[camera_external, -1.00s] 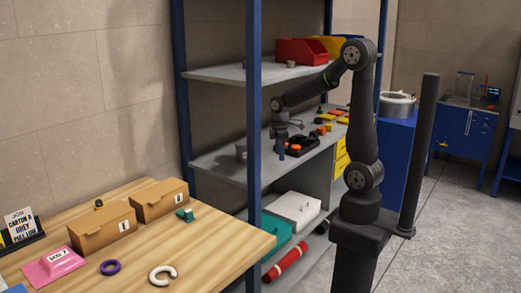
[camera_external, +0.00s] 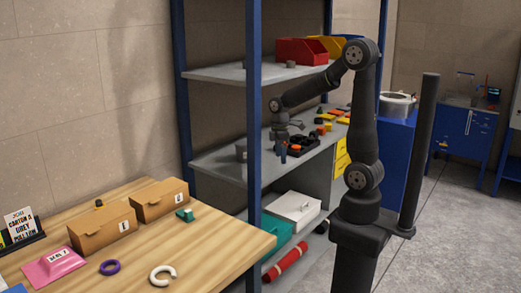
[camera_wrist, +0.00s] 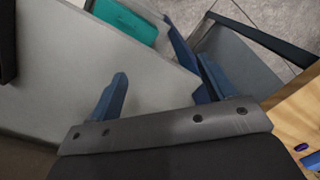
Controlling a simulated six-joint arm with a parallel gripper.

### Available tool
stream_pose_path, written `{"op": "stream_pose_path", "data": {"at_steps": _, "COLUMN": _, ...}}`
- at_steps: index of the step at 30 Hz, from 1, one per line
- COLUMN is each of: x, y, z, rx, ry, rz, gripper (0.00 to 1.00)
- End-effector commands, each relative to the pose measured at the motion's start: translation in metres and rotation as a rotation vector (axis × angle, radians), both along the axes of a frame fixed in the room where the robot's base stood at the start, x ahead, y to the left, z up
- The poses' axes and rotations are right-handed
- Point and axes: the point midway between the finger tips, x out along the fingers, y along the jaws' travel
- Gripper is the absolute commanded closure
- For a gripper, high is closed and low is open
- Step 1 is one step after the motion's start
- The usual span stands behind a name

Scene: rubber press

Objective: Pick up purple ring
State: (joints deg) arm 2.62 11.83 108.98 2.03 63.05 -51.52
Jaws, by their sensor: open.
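The purple ring (camera_external: 110,267) lies flat on the wooden table (camera_external: 218,243) in the external view, between a pink packet and a white open ring. A small purple piece, likely the same ring (camera_wrist: 301,147), shows at the right edge of the wrist view. My gripper (camera_external: 283,156) is at the middle shelf of the rack, far from the ring. In the wrist view my gripper (camera_wrist: 160,88) has its two blue fingers apart, with nothing between them.
A blue rack post (camera_external: 254,130) stands between my arm and the table. Two cardboard boxes (camera_external: 105,231), a pink packet (camera_external: 53,267), a white ring (camera_external: 162,275) and a green piece (camera_external: 185,215) are on the table. A black tray (camera_external: 303,146) is near my gripper.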

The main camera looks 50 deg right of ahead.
Motion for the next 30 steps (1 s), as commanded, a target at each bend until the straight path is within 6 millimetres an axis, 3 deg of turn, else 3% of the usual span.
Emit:
{"op": "stream_pose_path", "data": {"at_steps": 6, "x": -0.104, "y": 0.088, "z": 0.02, "rx": 0.12, "ry": 0.308, "rz": 0.079, "gripper": 0.23}}
{"op": "stream_pose_path", "data": {"at_steps": 10, "x": -0.165, "y": 0.12, "z": 0.039, "rx": 0.162, "ry": 0.493, "rz": 0.134, "gripper": 0.23}}
{"op": "stream_pose_path", "data": {"at_steps": 14, "x": -0.198, "y": 0.142, "z": 0.055, "rx": 0.167, "ry": 0.609, "rz": 0.184, "gripper": 0.23}}
{"op": "stream_pose_path", "data": {"at_steps": 17, "x": -0.191, "y": 0.162, "z": 0.062, "rx": 0.145, "ry": 0.613, "rz": 0.211, "gripper": 0.23}}
{"op": "stream_pose_path", "data": {"at_steps": 23, "x": -0.121, "y": 0.226, "z": 0.06, "rx": 0.089, "ry": 0.437, "rz": 0.235, "gripper": 0.23}}
{"op": "stream_pose_path", "data": {"at_steps": 26, "x": -0.081, "y": 0.277, "z": 0.058, "rx": 0.078, "ry": 0.315, "rz": 0.249, "gripper": 0.23}}
{"op": "stream_pose_path", "data": {"at_steps": 30, "x": -0.03, "y": 0.371, "z": 0.058, "rx": 0.098, "ry": 0.123, "rz": 0.272, "gripper": 0.23}}
